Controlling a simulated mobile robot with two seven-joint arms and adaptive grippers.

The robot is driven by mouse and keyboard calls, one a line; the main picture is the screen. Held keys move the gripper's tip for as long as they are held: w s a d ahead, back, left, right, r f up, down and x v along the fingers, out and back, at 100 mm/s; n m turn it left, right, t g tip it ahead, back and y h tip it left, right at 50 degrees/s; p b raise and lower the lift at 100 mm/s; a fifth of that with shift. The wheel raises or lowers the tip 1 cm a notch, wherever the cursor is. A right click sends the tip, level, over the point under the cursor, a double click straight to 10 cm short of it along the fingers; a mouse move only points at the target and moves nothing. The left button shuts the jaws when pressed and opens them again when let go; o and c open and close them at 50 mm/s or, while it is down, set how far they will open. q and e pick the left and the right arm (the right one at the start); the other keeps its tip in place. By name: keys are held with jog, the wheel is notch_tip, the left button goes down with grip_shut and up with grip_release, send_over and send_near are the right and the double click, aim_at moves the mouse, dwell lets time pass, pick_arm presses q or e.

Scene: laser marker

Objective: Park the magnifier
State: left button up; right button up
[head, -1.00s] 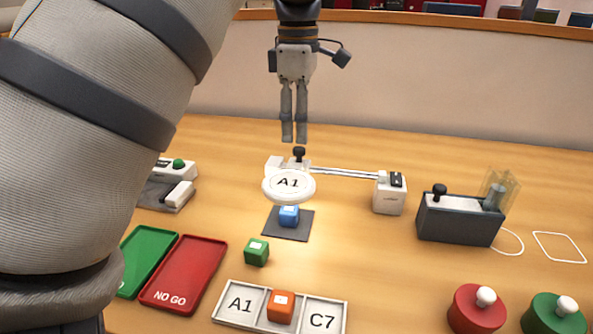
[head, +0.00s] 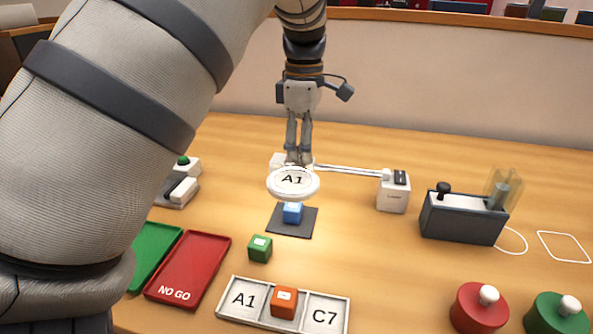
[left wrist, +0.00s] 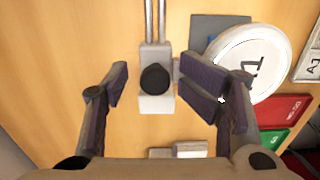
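The magnifier (head: 293,183) is a round white-rimmed lens showing A1, above a blue cube (head: 292,213) on a dark square pad (head: 306,223). Its white carriage (left wrist: 156,102) with a black knob (left wrist: 155,78) sits on a metal rail (head: 345,170) leading to a white block (head: 393,193). My left gripper (head: 299,160) is lowered at the carriage and hides the knob in the head view. In the left wrist view, its fingers (left wrist: 160,85) are open, one on each side of the knob, with gaps. My right gripper is not in view.
A green cube (head: 260,249) stands in front of the pad. An orange cube (head: 284,302) sits in the middle of a lettered tray (head: 243,299). Red (head: 190,268) and green trays (head: 156,252) lie left. A dark fixture (head: 462,220) and two round buttons stand right.

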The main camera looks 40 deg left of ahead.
pick_arm(q)
jog(key=shift+w+f, duration=0.1)
jog(key=shift+f, duration=0.2)
jog(key=shift+c, duration=0.6)
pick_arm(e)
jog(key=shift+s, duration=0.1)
pick_arm(q)
jog(key=shift+r, duration=0.1)
jog(key=c, duration=0.3)
